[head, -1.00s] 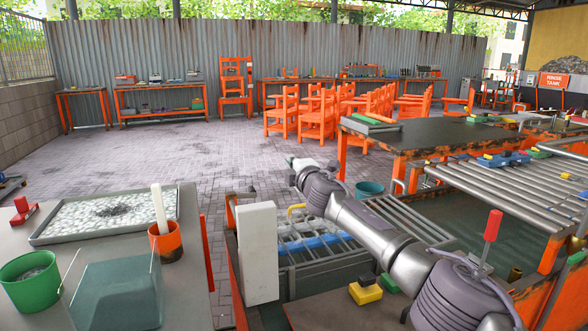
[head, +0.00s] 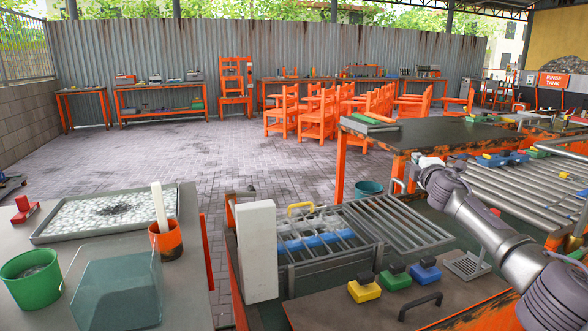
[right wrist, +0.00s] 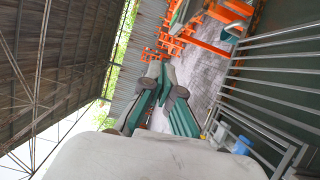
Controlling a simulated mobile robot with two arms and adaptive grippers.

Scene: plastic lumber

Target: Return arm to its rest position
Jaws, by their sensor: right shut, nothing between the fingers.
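My right arm reaches in from the lower right of the head view, its grey links running up and left to a pale wrist end (head: 432,163) beside the orange-edged table. The fingers are hard to make out there. In the right wrist view the right gripper (right wrist: 156,76) shows grey joints and green-grey fingers drawn together, with nothing held. It hangs in the air, apart from the racks and tables. My left gripper is not in view.
A roller conveyor (head: 510,185) and a dark-topped table (head: 430,137) are close to the right arm. Below are a metal rack (head: 385,225) and yellow, green and blue handled blocks (head: 397,277). A white post (head: 257,250) stands left. The paved floor (head: 180,160) is open.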

